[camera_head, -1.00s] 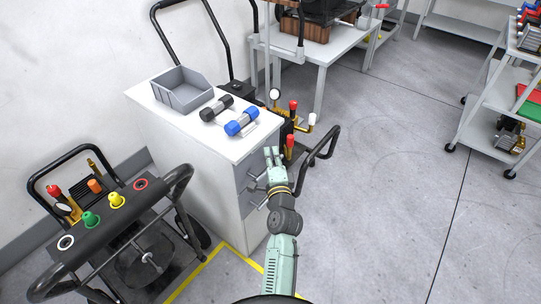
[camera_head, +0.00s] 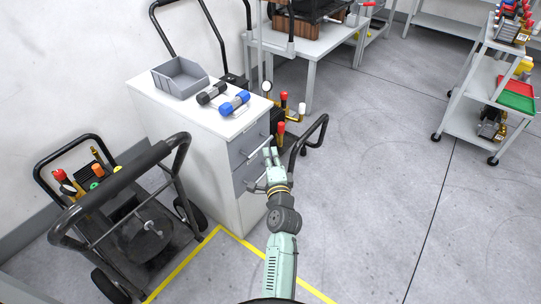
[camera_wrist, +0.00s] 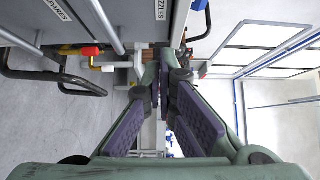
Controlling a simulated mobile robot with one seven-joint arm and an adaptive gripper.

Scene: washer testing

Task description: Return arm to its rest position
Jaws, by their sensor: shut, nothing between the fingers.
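My arm reaches up from the bottom middle of the head view. My gripper (camera_head: 270,154) is at its end, in front of the drawer fronts of the white cabinet (camera_head: 226,185). In the wrist view my gripper (camera_wrist: 172,72) shows its two purple-padded fingers meeting near their tips, with nothing between them. Part of a drawer front and its handle (camera_wrist: 103,22) shows at the upper left of the wrist view. In the head view both drawers look shut. I cannot tell the exact gap between the fingers and the drawer handles.
A grey bin (camera_head: 180,78) and two cylinders, one black (camera_head: 212,94) and one blue (camera_head: 235,103), are on the cabinet top. A black wheeled cart (camera_head: 120,215) stands at left. A shelf trolley (camera_head: 480,110) stands at right. The floor right of my arm is clear.

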